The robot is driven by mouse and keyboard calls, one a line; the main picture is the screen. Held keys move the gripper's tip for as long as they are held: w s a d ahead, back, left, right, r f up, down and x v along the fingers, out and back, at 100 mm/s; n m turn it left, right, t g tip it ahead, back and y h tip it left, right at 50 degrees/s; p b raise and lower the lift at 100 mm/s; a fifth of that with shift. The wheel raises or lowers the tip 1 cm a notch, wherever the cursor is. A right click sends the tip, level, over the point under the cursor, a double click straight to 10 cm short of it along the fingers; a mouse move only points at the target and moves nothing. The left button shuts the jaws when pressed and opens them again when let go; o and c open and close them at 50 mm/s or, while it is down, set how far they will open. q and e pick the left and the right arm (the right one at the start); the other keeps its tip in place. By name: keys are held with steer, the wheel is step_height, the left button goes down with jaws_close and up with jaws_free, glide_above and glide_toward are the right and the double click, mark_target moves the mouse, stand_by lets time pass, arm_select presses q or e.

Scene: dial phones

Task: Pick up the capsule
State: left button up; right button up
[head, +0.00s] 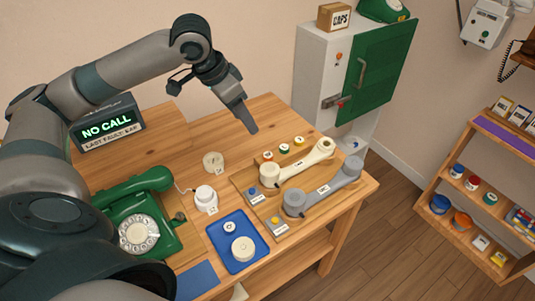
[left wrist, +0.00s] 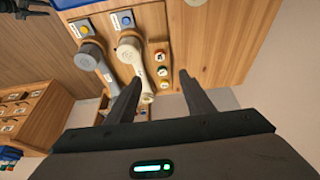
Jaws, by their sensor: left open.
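No one piece can be told for certain as the capsule. A round white piece (head: 243,249) and a smaller one (head: 229,227) lie on the blue tray (head: 222,252). My left gripper (head: 250,128) is open and empty above the table, left of the coloured row. In the left wrist view, the cream handset (left wrist: 131,50) and the coloured pieces show beyond its fingers (left wrist: 160,88). A dark part at that view's top left looks like my right gripper (left wrist: 27,8).
A grey handset (head: 323,189) lies beside the cream one on a wooden board. A green dial phone (head: 138,217), a white jar (head: 205,197) and a cream round piece (head: 213,163) stand left. A grey cabinet with a green door (head: 376,75) stands behind. Shelves (head: 470,200) are at right.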

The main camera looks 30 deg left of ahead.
arm_select(q)
steer(key=shift+s+d+r, duration=0.1)
steer(key=shift+d, duration=0.05)
steer(key=p, duration=0.1)
glide_toward(268, 157)
steer(key=shift+w+f, duration=0.6)
steer(key=shift+f, duration=0.3)
steer(key=shift+w+f, duration=0.15)
steer(key=shift+f, duration=0.2)
arm_select(e)
steer(key=shift+g, duration=0.6)
steer(key=s, duration=0.1)
steer(key=s+d+f, duration=0.1)
steer(key=s, duration=0.2)
steer(key=shift+s+d+f, duration=0.2)
steer(key=shift+d+f, duration=0.05)
steer(key=shift+d, duration=0.15)
steer(key=shift+w+r, duration=0.1)
steer(key=shift+w, duration=0.15)
